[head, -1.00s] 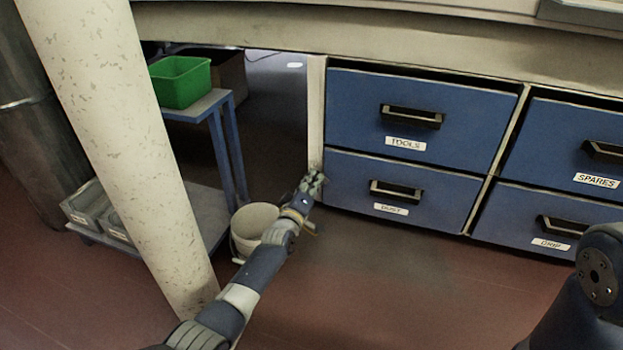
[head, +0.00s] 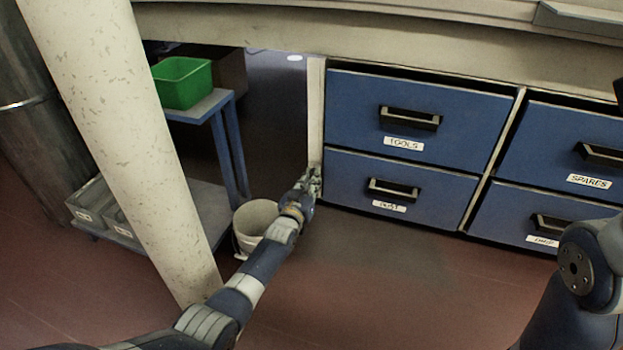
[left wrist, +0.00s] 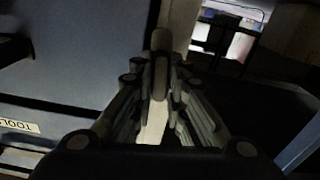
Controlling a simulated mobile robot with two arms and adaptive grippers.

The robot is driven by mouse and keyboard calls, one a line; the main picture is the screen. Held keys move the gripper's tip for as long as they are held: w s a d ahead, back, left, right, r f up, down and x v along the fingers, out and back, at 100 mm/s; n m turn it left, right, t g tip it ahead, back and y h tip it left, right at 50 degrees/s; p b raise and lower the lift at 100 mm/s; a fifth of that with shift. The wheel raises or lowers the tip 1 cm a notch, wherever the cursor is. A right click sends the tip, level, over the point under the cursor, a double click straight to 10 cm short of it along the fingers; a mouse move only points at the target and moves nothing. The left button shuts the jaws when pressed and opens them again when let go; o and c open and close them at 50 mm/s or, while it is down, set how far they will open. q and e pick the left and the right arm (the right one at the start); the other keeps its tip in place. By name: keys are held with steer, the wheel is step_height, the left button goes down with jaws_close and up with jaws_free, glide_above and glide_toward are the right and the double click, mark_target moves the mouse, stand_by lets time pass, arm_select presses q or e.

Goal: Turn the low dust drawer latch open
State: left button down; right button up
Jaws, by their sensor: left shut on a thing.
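The blue drawer labelled DUST (head: 345,190) is shut, low in the cabinet under the TOOLS drawer (head: 350,110). My left gripper (head: 313,180) is at the left edge of the DUST drawer, by the pale cabinet post. In the left wrist view, its fingers (left wrist: 160,92) are closed around a narrow, rounded grey latch handle (left wrist: 160,66). In the head view the gripper hides the latch, so I cannot tell how far it is turned. My right gripper is out of view.
A pale pillar (head: 125,150) stands left of my left arm. A white bucket (head: 250,215) is on the floor beside my left forearm. A blue-legged cart with a green bin (head: 182,85) stands behind. Floor before the drawers is clear.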

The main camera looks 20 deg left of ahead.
arm_select(q)
steer(key=shift+m, duration=0.7)
steer(key=shift+f, duration=0.1)
steer(key=c, duration=1.6)
jaws_free()
steer(key=s, duration=1.2)
steer(key=shift+a, duration=0.25)
